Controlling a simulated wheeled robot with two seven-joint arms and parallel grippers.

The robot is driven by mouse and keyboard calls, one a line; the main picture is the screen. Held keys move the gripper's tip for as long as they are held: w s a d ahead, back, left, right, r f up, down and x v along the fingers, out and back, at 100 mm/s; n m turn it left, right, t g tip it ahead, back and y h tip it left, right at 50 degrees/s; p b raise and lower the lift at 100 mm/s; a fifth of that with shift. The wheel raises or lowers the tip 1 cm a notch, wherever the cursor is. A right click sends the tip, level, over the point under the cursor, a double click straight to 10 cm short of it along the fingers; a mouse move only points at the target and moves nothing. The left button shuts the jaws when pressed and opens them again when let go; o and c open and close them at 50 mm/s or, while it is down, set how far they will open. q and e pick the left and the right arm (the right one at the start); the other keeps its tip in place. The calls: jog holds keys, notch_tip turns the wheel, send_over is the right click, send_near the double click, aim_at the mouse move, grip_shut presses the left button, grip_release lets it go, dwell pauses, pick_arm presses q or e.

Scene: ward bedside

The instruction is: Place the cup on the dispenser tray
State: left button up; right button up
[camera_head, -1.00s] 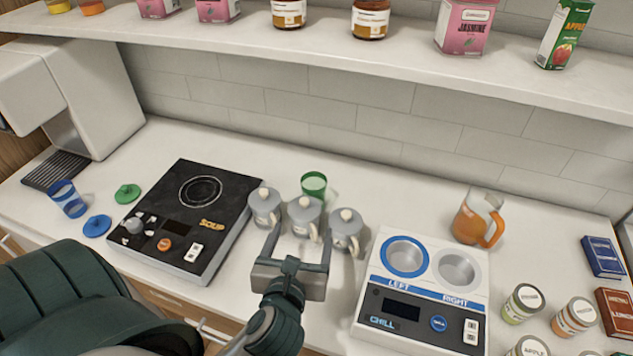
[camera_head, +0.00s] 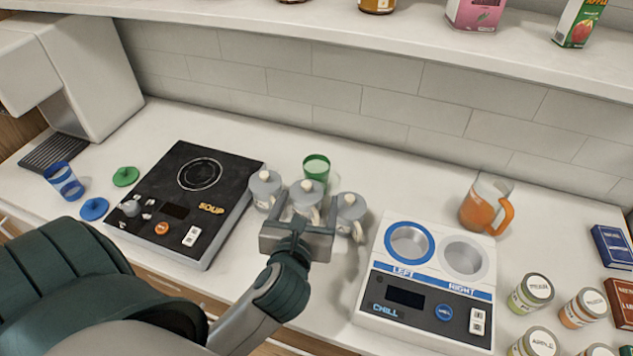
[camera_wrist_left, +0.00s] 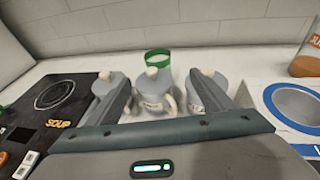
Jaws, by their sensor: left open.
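A green cup (camera_head: 316,168) stands upright on the counter behind three grey lidded pots; it also shows in the left wrist view (camera_wrist_left: 157,60), its lower part hidden by the middle pot. A blue cup (camera_head: 63,180) is at the far left near the dispenser (camera_head: 85,75), whose dark slatted tray (camera_head: 52,152) lies at its foot. My left gripper (camera_head: 307,198) is open. Its fingers point toward the middle pot (camera_head: 306,197), one on each side of it in the wrist view (camera_wrist_left: 157,95). The green cup is beyond the fingers. My right gripper is not in view.
Grey pots stand left (camera_head: 265,187) and right (camera_head: 351,212), close to the fingers. The soup hotplate (camera_head: 150,215) is left and the chill unit (camera_head: 425,310) right. An orange-filled jug (camera_head: 478,212) stands behind that unit. The shelf (camera_head: 400,35) overhangs the back.

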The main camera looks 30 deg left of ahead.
aim_at(313, 187)
pick_arm(q)
jog(key=p+x, duration=0.1)
jog(key=x, duration=0.6)
jog(key=shift+w+a+r, duration=0.1)
jog(key=shift+w+a, duration=0.05)
jog(key=shift+w+a+f+p, duration=0.2)
jog(key=shift+w+f+p, duration=0.1)
jog(key=shift+w, duration=0.2)
jog(key=shift+w+a+r+p, duration=0.15)
jog(key=shift+w+a+p, duration=0.1)
jog(key=shift+w+p, duration=0.1)
jog(key=p+x, duration=0.1)
jog(key=x, duration=0.3)
jog(key=shift+w+a, duration=0.2)
jog(key=shift+a, duration=0.05)
jog(key=shift+c, duration=0.3)
jog(key=c, duration=1.5)
